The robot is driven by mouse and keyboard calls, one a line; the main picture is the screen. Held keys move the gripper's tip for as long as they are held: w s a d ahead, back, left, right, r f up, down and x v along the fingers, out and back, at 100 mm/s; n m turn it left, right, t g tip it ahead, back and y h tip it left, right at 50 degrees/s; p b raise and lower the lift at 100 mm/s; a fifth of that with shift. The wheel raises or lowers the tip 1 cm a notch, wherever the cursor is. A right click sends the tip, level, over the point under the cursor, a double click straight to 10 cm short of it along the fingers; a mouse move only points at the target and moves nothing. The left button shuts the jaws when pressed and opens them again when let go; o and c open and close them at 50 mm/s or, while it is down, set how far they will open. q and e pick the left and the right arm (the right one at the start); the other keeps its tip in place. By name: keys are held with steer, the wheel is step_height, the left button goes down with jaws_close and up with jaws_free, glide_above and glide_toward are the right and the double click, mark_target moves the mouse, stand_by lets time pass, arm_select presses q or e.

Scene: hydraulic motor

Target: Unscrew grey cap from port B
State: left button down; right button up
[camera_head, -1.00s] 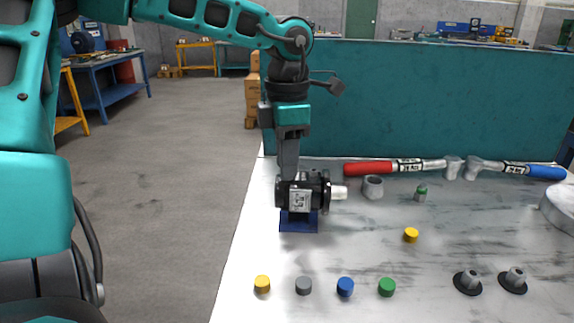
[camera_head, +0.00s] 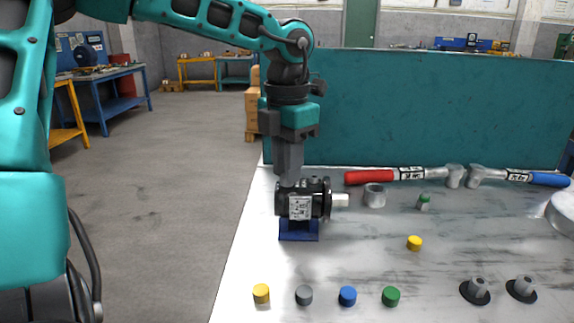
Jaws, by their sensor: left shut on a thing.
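The black hydraulic motor (camera_head: 318,189) with a pale shaft (camera_head: 340,200) and a white label plate sits on a blue stand (camera_head: 299,231) at the table's left side. My left gripper (camera_head: 289,182) points straight down at the top of the motor's left part. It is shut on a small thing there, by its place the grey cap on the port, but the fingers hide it. The port marking cannot be read. A loose grey cap (camera_head: 304,295) stands on the table near the front. My right gripper is not in view.
Yellow (camera_head: 261,294), blue (camera_head: 348,296) and green (camera_head: 391,296) caps stand along the front. Another yellow cap (camera_head: 414,243) lies mid-table. A red-handled tool (camera_head: 400,174) and a blue-handled tool (camera_head: 520,177) lie at the back, before a teal panel (camera_head: 430,110).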

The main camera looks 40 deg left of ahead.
arm_select(q)
steer(key=c, duration=1.2)
jaws_free()
steer(key=shift+r+m+p, duration=0.1)
steer(key=shift+m+p, duration=0.4)
steer(key=shift+m, duration=0.6)
steer(key=m+p, duration=0.1)
steer(key=m, duration=0.5)
steer(key=shift+p, duration=0.4)
steer(key=shift+m, duration=1.2)
